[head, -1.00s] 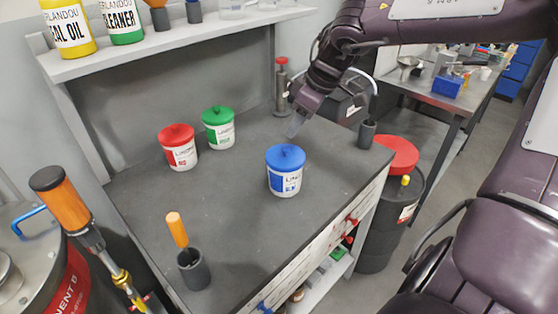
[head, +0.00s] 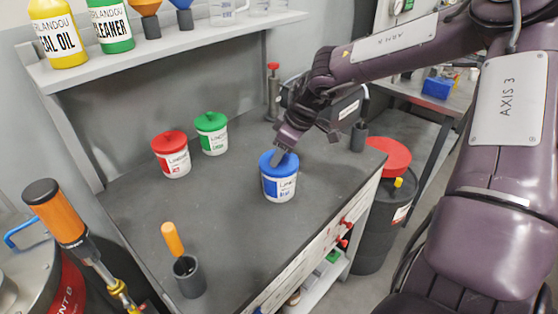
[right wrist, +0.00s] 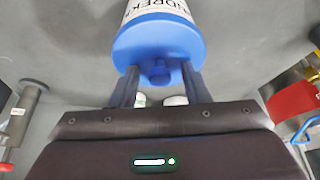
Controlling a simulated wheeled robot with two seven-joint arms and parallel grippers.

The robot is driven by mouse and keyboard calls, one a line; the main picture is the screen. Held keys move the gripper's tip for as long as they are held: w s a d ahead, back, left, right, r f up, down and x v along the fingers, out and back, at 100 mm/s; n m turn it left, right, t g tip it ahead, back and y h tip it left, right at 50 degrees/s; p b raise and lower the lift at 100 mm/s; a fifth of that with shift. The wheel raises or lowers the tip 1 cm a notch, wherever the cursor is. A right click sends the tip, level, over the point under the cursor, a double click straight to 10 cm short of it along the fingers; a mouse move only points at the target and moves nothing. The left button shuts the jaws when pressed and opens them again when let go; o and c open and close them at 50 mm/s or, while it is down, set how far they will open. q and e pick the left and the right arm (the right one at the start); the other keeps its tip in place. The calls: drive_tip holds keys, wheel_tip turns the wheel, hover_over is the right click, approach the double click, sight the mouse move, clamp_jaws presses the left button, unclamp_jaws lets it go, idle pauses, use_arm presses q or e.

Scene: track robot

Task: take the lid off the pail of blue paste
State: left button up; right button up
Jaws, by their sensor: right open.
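The pail of blue paste (head: 279,187) is white with a blue label and stands upright on the grey bench top. Its blue lid (head: 270,162) is on it. My right gripper (head: 278,157) is at the lid, over its far side. In the right wrist view the blue lid (right wrist: 160,45) shows with its knob (right wrist: 159,72) between the two open fingers of the gripper (right wrist: 160,78). I cannot tell whether the fingers touch the knob. My left gripper is not in view.
A red-lidded pail (head: 172,158) and a green-lidded pail (head: 212,135) stand to the left on the bench. A dark cup (head: 189,277) with an orange-handled tool (head: 172,239) stands at the front. A shelf (head: 165,48) with bottles runs above. A red-topped drum (head: 388,158) stands right of the bench.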

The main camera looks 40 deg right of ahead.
clamp_jaws()
